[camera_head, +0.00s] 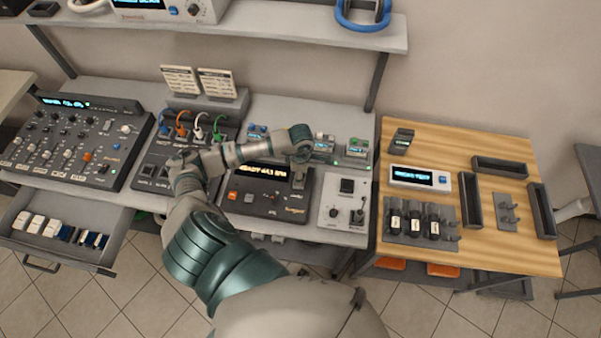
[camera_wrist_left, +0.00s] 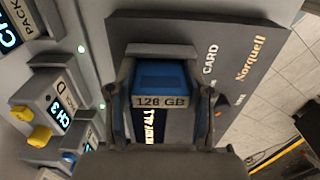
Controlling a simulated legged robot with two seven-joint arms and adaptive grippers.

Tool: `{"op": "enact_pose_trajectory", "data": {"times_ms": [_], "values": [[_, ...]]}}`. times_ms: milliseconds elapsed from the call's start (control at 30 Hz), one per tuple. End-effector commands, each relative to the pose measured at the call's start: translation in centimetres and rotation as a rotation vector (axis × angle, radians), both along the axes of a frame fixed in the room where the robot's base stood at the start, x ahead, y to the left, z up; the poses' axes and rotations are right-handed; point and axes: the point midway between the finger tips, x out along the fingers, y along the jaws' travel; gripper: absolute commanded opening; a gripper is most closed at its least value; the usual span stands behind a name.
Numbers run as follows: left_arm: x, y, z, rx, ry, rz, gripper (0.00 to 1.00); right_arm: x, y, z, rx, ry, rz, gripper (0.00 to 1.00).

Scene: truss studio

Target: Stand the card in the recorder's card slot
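The recorder (camera_head: 268,190) is a dark unit with a lit display, in the middle of the bench. My left gripper (camera_head: 299,178) points down over the recorder's right part. In the left wrist view the card (camera_wrist_left: 160,76) has a blue face and a "128 GB" label. The fingers of my left gripper (camera_wrist_left: 160,112) are on both sides of the card and look closed on it. A grey surround (camera_wrist_left: 128,68) frames the card beside the "CARD" lettering on the recorder panel (camera_wrist_left: 238,42). I cannot tell how deep the card sits in the slot. My right gripper is not in view.
An open drawer (camera_head: 103,255) at left holds white and blue items. A mixer (camera_head: 75,140) stands behind it. Small units with coloured cables stand close behind the recorder, and a joystick panel (camera_head: 343,213) at its right. A wooden table (camera_head: 510,245) holds batteries and trays.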

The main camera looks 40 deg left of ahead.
Motion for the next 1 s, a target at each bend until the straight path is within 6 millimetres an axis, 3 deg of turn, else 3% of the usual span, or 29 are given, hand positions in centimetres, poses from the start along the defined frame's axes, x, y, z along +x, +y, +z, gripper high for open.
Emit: {"op": "enact_pose_trajectory", "data": {"times_ms": [467,1000], "values": [[0.0,0.0,0.5,0.0,-0.001,0.0,0.61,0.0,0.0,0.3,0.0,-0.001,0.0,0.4],[0.1,0.0,5.2,0.0,-0.001,-0.001,0.61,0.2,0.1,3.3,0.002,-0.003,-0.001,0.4]]}}
